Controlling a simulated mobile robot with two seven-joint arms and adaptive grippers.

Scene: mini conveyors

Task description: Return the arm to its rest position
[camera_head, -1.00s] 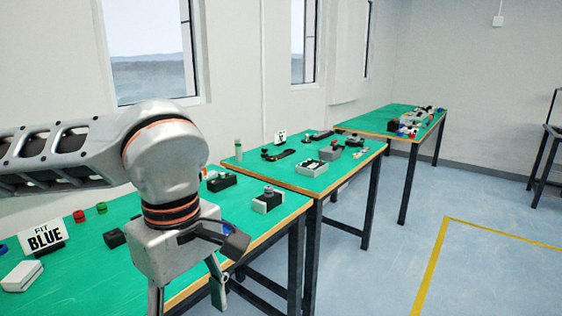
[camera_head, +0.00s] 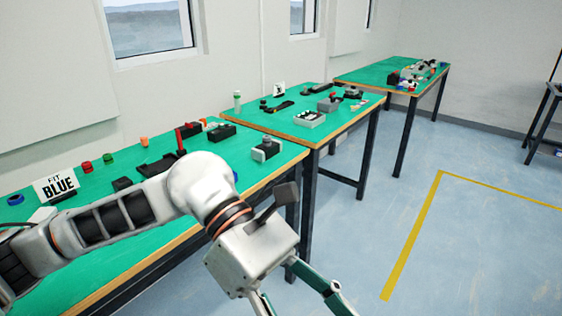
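My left arm comes in from the left, its forearm low across the near green table (camera_head: 60,290). My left gripper (camera_head: 300,303) hangs beyond that table's front edge, over the floor. Its fingers are spread apart, with nothing visible between them; the tips are partly cut off by the bottom of the picture. My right gripper is not in view.
The near table holds a "FIT BLUE" sign (camera_head: 56,187), red (camera_head: 87,167) and green (camera_head: 108,159) pieces, and a grey-black block (camera_head: 266,149). A middle table (camera_head: 345,125) and far table (camera_head: 370,75) bear small parts.

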